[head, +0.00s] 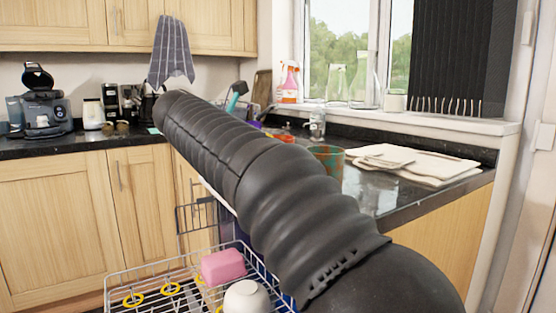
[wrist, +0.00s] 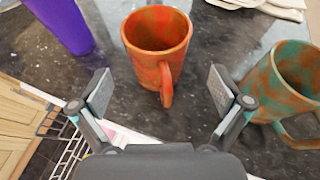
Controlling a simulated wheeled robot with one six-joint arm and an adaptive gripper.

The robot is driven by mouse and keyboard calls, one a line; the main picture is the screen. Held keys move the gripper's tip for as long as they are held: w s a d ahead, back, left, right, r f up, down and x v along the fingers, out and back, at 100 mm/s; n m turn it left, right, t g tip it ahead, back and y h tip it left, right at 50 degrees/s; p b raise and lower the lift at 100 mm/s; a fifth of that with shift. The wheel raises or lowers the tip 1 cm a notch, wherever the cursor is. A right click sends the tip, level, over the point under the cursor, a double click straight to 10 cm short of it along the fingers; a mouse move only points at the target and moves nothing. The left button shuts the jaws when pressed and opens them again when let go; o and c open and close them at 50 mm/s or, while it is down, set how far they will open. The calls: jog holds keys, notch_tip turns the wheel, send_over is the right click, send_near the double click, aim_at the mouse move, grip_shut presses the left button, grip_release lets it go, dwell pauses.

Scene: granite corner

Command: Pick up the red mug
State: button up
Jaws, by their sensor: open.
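The red mug (wrist: 150,62), mottled orange-red, stands on the dark granite counter in the wrist view, its handle pointing toward my gripper. My gripper (wrist: 160,88) is open and empty, its two fingers spread wide. The mug is ahead of and between the finger lines, and the handle reaches into the gap; I see no contact. In the head view my arm hides the gripper, and only a small red-orange part of the mug (head: 285,138) shows past the arm.
A green-brown mug (wrist: 288,80) stands close by the right finger; it also shows in the head view (head: 328,160). A purple cup (wrist: 62,24) is at the left. Folded cloths (head: 405,160) lie on the right counter. A dishwasher rack (head: 150,285) is below, holding a pink item (head: 222,266).

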jog(key=x, duration=0.4)
jog(key=shift+w+d+f, duration=0.1)
jog(key=shift+w, duration=0.35)
jog(key=c, duration=1.3)
jog(key=shift+r, duration=0.7)
jog(key=s+r, duration=0.3)
jog(key=s+d+r+p, duration=0.1)
jog(key=s+r, duration=0.2)
jog(key=s, duration=0.1)
jog(key=s+d+r, duration=0.1)
jog(key=s+r, duration=0.2)
jog(key=s, duration=0.1)
jog(key=shift+s+d+r+p, duration=0.2)
jog(key=shift+r+p, duration=0.15)
jog(key=shift+p, duration=0.05)
